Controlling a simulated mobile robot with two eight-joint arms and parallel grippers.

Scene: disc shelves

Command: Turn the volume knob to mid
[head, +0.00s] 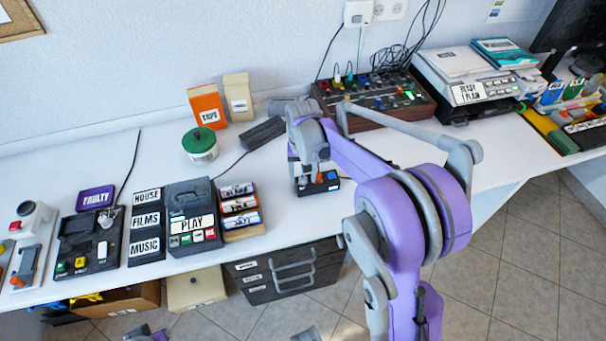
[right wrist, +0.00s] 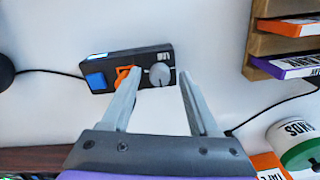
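The volume knob (right wrist: 160,74) is a round grey knob on a small black control box (right wrist: 112,62). The box also carries a blue button (right wrist: 96,80), an orange lever (right wrist: 127,76) and a small white label. My right gripper (right wrist: 159,73) is open, with the knob showing between its fingertips. I cannot tell whether either finger touches it. In the head view the box (head: 318,189) lies near the table's front edge, and my right gripper (head: 312,176) is over it, hiding the knob. The knob's setting is too small to read.
A dark mixer box (head: 375,100) with cables stands behind my right arm. A PLAY machine (head: 190,210), labelled trays and a FAULTY unit (head: 90,240) stand left. A green-lidded pot (head: 200,146) is behind.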

